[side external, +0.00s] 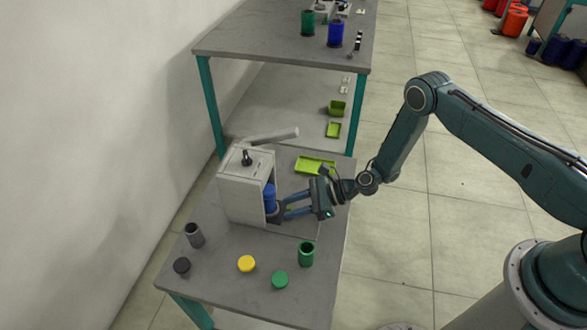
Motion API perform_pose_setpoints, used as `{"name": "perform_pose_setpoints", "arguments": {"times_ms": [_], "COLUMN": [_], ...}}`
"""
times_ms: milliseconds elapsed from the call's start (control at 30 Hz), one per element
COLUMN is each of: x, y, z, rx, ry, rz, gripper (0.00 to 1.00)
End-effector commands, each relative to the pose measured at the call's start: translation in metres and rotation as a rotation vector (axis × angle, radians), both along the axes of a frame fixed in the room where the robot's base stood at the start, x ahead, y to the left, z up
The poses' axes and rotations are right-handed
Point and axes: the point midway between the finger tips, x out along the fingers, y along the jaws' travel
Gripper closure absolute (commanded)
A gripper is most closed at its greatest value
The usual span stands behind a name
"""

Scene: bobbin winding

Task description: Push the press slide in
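The press (238,196) is a pale box with a lever arm on top, standing on the near table. Its open side faces right. A blue cylinder (270,198) stands upright in that opening, on a dark slide (274,215) that is mostly hidden. My gripper (284,207) is level with the opening, just right of the slide. Its two blue fingers point left toward the press with a gap between them. Their tips are at or very near the slide. I cannot tell whether they touch or hold it.
A taller table (260,40) stands behind.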

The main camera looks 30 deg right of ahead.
Motion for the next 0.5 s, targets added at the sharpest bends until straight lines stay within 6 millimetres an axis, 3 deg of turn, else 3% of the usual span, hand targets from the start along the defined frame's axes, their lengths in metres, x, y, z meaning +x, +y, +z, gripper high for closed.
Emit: {"name": "perform_pose_setpoints", "arguments": {"times_ms": [233, 400, 500], "x": [0.0001, 0.0002, 0.0001], "y": [0.0004, 0.0003, 0.0002], "z": [-0.0003, -0.0002, -0.0001], "rx": [0.0, 0.0, 0.0], "ry": [0.0, 0.0, 0.0], "rz": [0.0, 0.0, 0.0], "gripper": [0.66, 0.97, 1.0]}}
